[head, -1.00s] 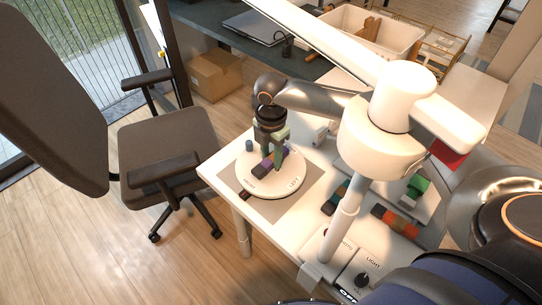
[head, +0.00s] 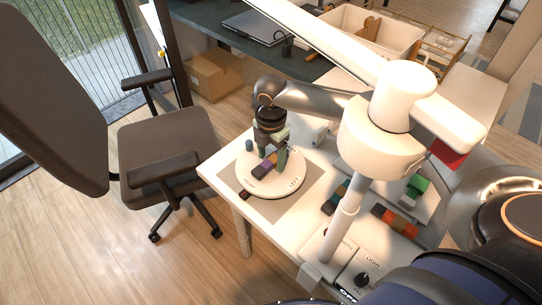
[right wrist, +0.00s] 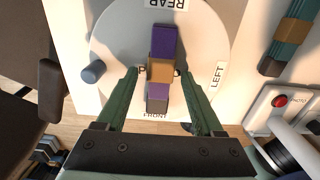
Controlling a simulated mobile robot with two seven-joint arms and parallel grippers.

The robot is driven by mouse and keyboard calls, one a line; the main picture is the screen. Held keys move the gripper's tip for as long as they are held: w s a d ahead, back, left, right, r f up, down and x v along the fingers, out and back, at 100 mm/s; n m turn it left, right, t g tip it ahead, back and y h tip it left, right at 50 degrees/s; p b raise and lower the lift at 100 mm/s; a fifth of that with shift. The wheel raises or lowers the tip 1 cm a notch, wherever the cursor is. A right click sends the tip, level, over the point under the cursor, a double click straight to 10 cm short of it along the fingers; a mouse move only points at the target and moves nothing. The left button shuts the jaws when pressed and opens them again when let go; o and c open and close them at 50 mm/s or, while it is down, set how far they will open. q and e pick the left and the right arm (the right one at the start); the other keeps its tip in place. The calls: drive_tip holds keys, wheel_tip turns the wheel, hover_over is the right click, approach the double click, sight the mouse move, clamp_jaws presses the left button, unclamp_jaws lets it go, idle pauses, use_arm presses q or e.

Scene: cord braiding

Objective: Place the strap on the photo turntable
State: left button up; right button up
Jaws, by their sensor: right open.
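The strap (right wrist: 159,68), a narrow banded piece in purple, tan, lilac and dark grey, lies on the round white photo turntable (right wrist: 212,42). In the right wrist view it runs from near the middle toward the FRONT label. In the head view the strap (head: 264,166) is partly hidden by my right gripper (head: 271,152), above the turntable (head: 287,186). My right gripper (right wrist: 158,78) is open, with one green finger on each side of the strap and gaps between. My left gripper is not in view.
A small blue-grey peg (right wrist: 94,72) stands at the turntable's rim. A white lamp post (head: 342,222) rises right of it. Banded pieces (head: 395,220) lie farther right, near a control box (head: 364,278). An office chair (head: 165,150) stands left of the table.

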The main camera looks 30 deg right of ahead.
sight(271, 160)
wheel_tip(271, 160, up, 12)
idle(0.4)
